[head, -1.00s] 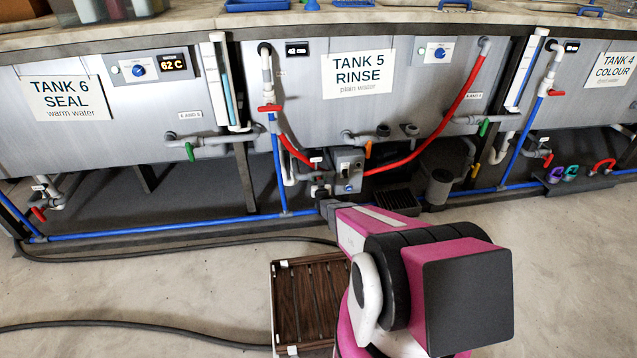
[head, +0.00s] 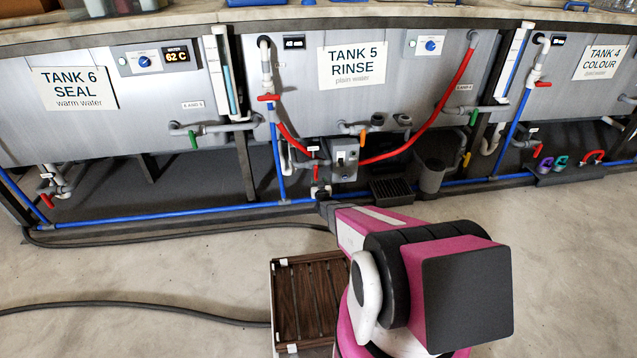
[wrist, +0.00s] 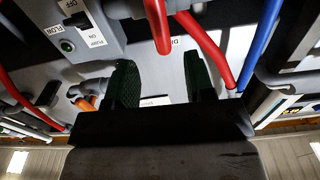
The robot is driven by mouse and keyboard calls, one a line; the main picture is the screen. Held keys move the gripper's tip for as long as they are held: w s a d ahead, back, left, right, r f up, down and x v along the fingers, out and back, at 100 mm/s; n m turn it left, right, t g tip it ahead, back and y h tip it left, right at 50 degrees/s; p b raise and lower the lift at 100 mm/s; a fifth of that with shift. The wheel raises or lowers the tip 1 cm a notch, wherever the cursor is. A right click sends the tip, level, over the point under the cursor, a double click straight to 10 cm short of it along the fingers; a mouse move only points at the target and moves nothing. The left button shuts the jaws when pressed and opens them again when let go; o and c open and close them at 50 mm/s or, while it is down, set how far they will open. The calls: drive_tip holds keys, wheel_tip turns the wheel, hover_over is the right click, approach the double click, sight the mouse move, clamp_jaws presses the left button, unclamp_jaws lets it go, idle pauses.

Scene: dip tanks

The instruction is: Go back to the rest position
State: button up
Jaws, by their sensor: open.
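My gripper (head: 323,197) points away from me, low in front of the TANK 5 RINSE tank (head: 290,85). In the head view it overlaps the area just below a grey switch box (head: 343,152). In the wrist view my gripper (wrist: 163,85) is open, with two dark green finger pads apart and nothing between them. Red hoses (wrist: 205,45) and a blue pipe (wrist: 262,40) pass beyond the fingers. I cannot tell the exact gap to them.
A low blue pipe (head: 150,219) runs along the tanks' foot. A brown slatted crate (head: 310,300) stands on the floor beside my arm. Black hoses (head: 130,309) lie on the floor at left. A holder with coloured clips (head: 570,172) is at right. Floor at right is clear.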

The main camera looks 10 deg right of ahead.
idle(0.4)
drive_tip(key=s+r+g, duration=0.6)
drive_tip(key=s+r, duration=0.2)
drive_tip(key=s, duration=0.4)
drive_tip(key=s+r+g, duration=0.6)
drive_tip(key=s+r, duration=0.3)
drive_tip(key=s, duration=0.3)
drive_tip(key=s+r+g, duration=0.6)
drive_tip(key=s+r, duration=0.3)
drive_tip(key=s, duration=0.3)
drive_tip(key=shift+s, duration=0.3)
